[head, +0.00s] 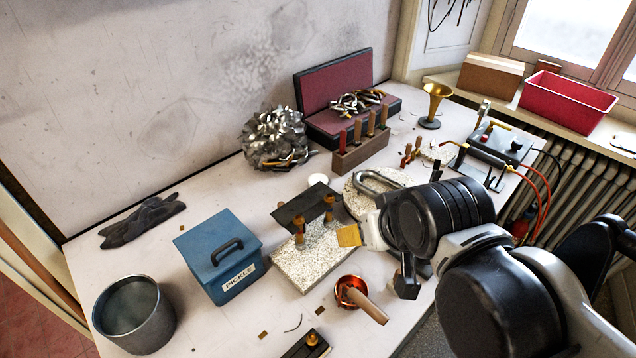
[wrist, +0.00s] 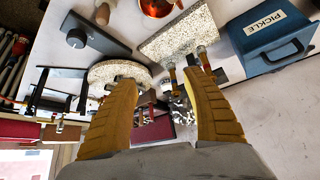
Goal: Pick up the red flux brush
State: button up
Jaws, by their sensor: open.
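A wooden rack (head: 361,154) stands near the back of the bench, in front of an open red-lined case. It holds several upright handles. The leftmost handle is red (head: 343,139) and looks like the red flux brush; its lower end is hidden in the rack. I cannot pick it out surely in the wrist view. My gripper (wrist: 160,80) is open, with its two yellow fingers spread and nothing held between them. In the head view one yellow fingertip (head: 349,236) shows over the bench, nearer than the rack and apart from it.
Near my gripper are a speckled slab (head: 300,267) with upright brass-coloured parts, a round speckled board (head: 357,203) with a metal shackle, and a copper pan (head: 350,290). A blue PICKLE box (head: 222,262) and metal pot (head: 134,316) stand left. Crumpled metal wool (head: 275,140) sits beside the rack.

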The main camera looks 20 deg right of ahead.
aim_at(343, 133)
jog(key=i+l+u, duration=0.1)
jog(key=l+u, duration=0.2)
jog(key=l, duration=0.5)
jog(key=l+u, duration=0.3)
jog(key=l, duration=0.5)
